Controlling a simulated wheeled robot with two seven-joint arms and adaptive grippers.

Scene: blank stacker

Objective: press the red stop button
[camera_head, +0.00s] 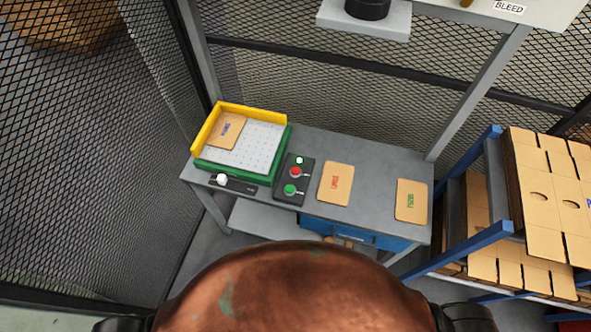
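The red stop button (295,171) sits on a dark control box (281,189) on the grey table. A small light-coloured round piece (299,160) is just above it and a green button (290,189) is below it on the same box. The small labels beside the buttons are too small to read. The red button is uncovered, with nothing touching it. Neither of my grippers shows in the head view.
The grey table (375,168) carries a green-and-yellow tray (258,145) holding a tan card, a white knob (222,179), and two tan cards (335,183) (411,201). A blue rack (483,238) of cardboard stands right. Mesh fencing encloses the left and back.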

